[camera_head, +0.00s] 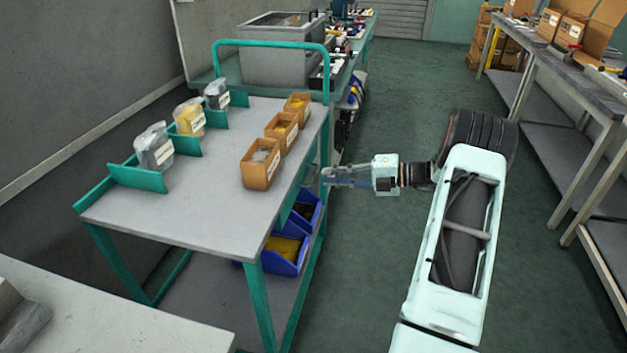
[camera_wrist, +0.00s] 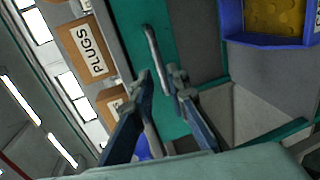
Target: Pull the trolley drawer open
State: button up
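The trolley (camera_head: 215,205) has a grey top and green frame. Under its right edge a green drawer front (camera_head: 296,196) shows in part and looks flush with the trolley's side. In the wrist view the green drawer front (camera_wrist: 182,50) carries a slim grey bar handle (camera_wrist: 153,48). My gripper (camera_head: 327,176) is beside the trolley's right side, level with the drawer. In the wrist view my gripper (camera_wrist: 162,84) is open, its fingers on either side of the handle's line. I cannot tell whether the fingers touch the handle.
Cardboard bins, one labelled PLUGS (camera_wrist: 86,50), stand on the trolley top. Blue bins (camera_head: 287,250) sit below the drawer. A green upright (camera_head: 325,130) rises near my gripper. The floor (camera_head: 375,250) right of the trolley is clear, up to a bench (camera_head: 560,90).

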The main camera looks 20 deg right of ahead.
aim_at(315, 176)
jog(key=b+x, duration=0.1)
jog(key=x, duration=0.4)
jog(key=shift+w+a+f, duration=0.1)
jog(key=shift+a, duration=0.05)
grip_shut()
